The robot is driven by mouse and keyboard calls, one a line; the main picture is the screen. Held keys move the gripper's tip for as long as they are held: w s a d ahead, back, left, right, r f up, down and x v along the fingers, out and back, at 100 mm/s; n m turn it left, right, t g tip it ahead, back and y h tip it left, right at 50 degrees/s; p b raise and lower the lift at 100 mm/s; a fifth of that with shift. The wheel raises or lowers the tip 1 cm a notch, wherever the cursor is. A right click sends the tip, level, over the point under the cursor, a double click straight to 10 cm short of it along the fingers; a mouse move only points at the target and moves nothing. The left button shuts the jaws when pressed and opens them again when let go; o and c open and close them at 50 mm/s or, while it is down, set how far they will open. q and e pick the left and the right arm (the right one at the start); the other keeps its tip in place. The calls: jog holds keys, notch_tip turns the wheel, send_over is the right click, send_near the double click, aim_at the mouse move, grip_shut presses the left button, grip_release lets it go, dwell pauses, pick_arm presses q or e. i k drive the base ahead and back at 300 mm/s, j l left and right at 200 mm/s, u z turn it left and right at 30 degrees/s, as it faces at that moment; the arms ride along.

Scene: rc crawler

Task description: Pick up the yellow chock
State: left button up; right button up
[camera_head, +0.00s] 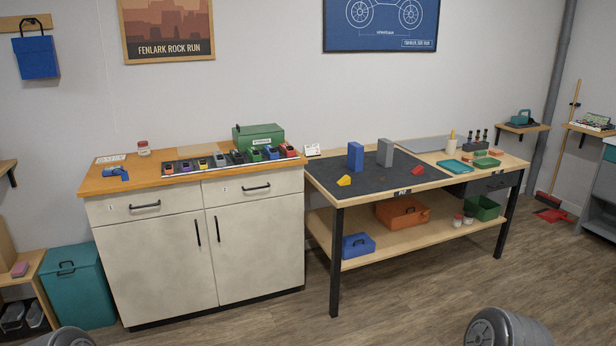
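A small yellow chock (344,180) sits on the dark mat (375,178) of the workbench, near its front left part. It stands in front of an upright blue block (355,156). A small red piece (417,170), perhaps another chock, lies on the same mat farther right. Neither of my grippers is in view. Two rounded grey parts at the bottom edge, at the left and right, look like parts of my own arms; no fingers show there.
A grey block (385,152) stands behind the chock. A cream cabinet (205,240) adjoins the workbench on the left. Below the bench top, a shelf (385,246) holds an orange toolbox (401,211) and a blue box (358,245). The wooden floor (400,300) in front is clear.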

aim_at(345, 180)
jog(key=i+j+z, duration=0.15)
jog(key=i+z, duration=0.25)
jog(key=i, duration=0.85)
jog(key=i+u, duration=0.1)
jog(key=u, duration=0.4)
jog(key=i+l+u, duration=0.35)
jog(key=i, duration=0.3)
jog(key=i+l+u, duration=0.35)
jog(key=i+l, duration=0.65)
jog(key=i, duration=0.15)
